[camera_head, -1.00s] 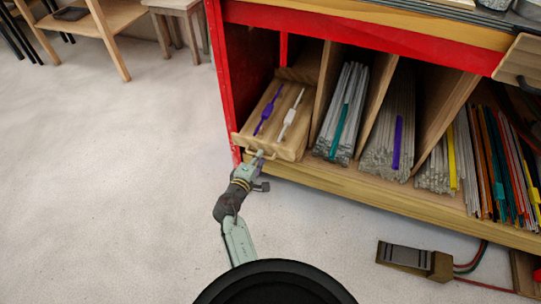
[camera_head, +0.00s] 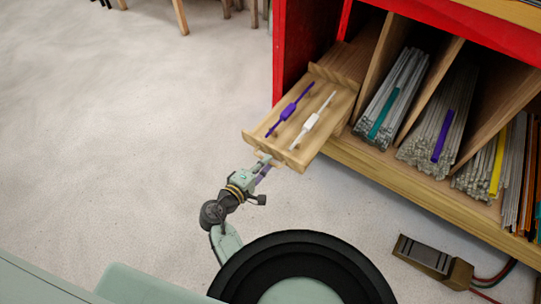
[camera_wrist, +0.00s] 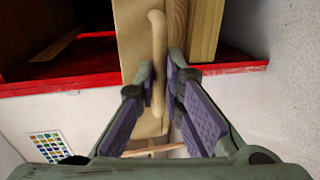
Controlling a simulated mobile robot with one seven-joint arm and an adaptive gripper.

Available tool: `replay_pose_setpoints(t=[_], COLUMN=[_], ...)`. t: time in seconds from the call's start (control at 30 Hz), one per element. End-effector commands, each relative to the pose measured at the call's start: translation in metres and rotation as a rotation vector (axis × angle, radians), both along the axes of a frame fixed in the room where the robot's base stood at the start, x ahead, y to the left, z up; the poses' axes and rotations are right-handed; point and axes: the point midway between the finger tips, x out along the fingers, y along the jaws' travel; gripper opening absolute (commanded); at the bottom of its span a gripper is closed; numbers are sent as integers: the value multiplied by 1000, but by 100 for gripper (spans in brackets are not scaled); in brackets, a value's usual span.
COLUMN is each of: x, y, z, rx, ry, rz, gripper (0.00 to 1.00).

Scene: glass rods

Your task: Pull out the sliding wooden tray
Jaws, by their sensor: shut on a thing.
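The sliding wooden tray (camera_head: 322,140) sticks well out of the left compartment of the cabinet in the head view. A purple rod (camera_head: 290,110) and a white rod (camera_head: 312,123) lie in it. My gripper (camera_head: 265,163) is at the tray's front, and the handle there is mostly hidden by it. In the wrist view, the light wooden handle (camera_wrist: 158,40) runs between the fingers of my gripper (camera_wrist: 160,78), which are shut on it.
The red-framed cabinet (camera_head: 293,50) has further compartments to the right, holding bundles of glass rods (camera_head: 393,95). A foot pedal (camera_head: 433,260) with cables lies on the floor at the lower right. The floor to the left of the tray is clear.

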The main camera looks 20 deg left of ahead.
Motion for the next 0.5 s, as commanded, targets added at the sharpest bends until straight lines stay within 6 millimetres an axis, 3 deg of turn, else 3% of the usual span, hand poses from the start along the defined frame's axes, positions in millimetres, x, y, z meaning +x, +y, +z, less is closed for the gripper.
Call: replay_pose_setpoints(t=[0.43, 0.47, 0.5], x=[-4, -4, -4], y=[1, 1, 1], z=[0, 0, 0], rx=[0, 0, 0], ry=[-1, 0, 0], rz=[0, 1, 1], gripper=[0, 10, 13])
